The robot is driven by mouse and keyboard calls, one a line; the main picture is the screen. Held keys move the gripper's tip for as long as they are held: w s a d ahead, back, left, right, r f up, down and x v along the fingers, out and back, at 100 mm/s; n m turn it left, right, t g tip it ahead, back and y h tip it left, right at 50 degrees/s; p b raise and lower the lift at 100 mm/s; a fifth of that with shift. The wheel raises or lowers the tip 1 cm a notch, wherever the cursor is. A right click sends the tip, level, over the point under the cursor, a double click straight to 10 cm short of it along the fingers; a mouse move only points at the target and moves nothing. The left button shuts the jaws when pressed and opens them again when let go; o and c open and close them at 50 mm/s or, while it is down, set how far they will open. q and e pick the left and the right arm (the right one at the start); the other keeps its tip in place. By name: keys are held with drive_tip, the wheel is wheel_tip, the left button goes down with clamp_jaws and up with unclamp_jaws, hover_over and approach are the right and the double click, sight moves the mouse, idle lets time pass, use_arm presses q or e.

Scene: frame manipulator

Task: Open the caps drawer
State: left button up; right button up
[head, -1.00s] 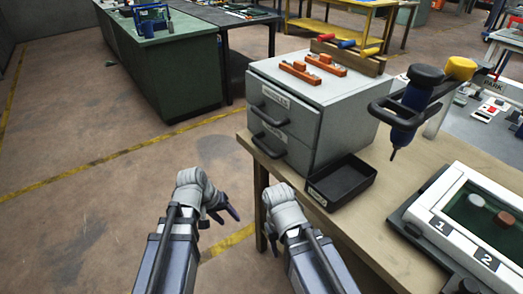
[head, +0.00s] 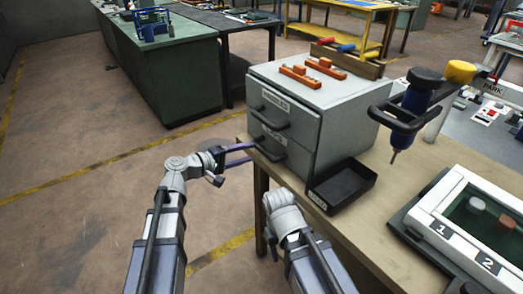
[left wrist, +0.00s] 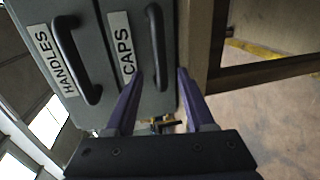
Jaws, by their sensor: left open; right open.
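The grey cabinet (head: 335,125) stands on the workbench with two drawers. The lower one, the caps drawer (left wrist: 122,75), carries a CAPS label in the left wrist view and is shut. Its dark caps handle (left wrist: 159,45) shows between my left fingers there. My left gripper (head: 250,154) is open at the lower handle's near end; it also shows in the left wrist view (left wrist: 160,72). I cannot tell whether the fingers touch the handle. My right gripper (head: 271,238) is open, mostly hidden behind its wrist, beside the bench's front edge, away from the cabinet.
The handles drawer (left wrist: 70,65) above is shut. A black tray (head: 342,187) sits against the cabinet's right side. A dark blue tool (head: 412,112) stands further right. Orange parts (head: 300,76) lie on the cabinet top. The floor left of the bench is free.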

sight(259, 150)
use_arm(q)
drive_tip(key=b+x, duration=0.1)
drive_tip(key=x, duration=0.5)
drive_tip(key=shift+w+d+f, duration=0.15)
drive_tip(key=shift+w+d, duration=0.05)
drive_tip(key=shift+d, duration=0.15)
clamp_jaws()
idle(1.1)
